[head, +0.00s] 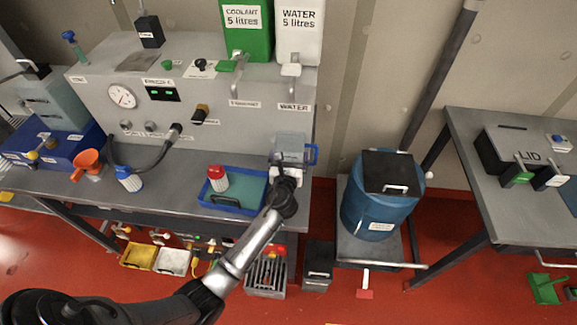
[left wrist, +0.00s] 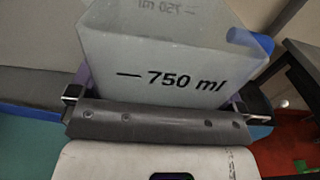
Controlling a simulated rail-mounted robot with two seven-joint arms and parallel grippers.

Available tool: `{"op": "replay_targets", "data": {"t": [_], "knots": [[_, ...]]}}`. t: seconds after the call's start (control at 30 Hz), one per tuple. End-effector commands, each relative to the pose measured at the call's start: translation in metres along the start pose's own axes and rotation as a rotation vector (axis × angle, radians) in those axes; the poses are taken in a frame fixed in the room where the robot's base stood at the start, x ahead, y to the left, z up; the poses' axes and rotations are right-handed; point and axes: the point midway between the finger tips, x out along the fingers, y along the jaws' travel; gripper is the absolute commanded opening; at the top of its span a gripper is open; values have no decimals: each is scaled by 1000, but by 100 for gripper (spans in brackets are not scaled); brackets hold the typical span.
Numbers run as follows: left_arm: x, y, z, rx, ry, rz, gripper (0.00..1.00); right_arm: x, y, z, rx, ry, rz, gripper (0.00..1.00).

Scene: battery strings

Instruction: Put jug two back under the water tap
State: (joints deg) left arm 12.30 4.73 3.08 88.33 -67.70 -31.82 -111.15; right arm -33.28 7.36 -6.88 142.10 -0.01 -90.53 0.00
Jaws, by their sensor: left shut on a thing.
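A clear jug (head: 289,147) with a blue handle (head: 312,154) is at the right end of the grey bench, in front of the panel's WATER label (head: 293,106). My left gripper (head: 287,174) is shut on it from the front. In the left wrist view the jug (left wrist: 160,50) fills the upper middle, marked 750 ml, with the left gripper's fingers (left wrist: 163,105) at both sides. The water tap (head: 291,70) hangs under the white WATER container (head: 298,30), above the jug in the picture. I cannot tell whether the jug touches the bench. My right gripper is not in view.
A blue tray (head: 232,211) with a red-capped white bottle (head: 217,178) lies just left of the jug. The green COOLANT container (head: 247,28) is beside the water one. Right of the bench are a blue barrel (head: 368,215) and another table (head: 470,150).

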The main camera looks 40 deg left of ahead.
Motion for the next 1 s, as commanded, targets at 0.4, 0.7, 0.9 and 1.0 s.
{"op": "replay_targets", "data": {"t": [0.4,0.7,0.9,1.0], "knots": [[2,2,-39,1,0,0,58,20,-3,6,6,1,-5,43],[2,2,-41,0,-1,0,58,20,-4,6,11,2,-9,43],[2,2,-45,1,-1,0,58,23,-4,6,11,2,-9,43],[2,2,-44,1,0,0,100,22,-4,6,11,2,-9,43]]}}
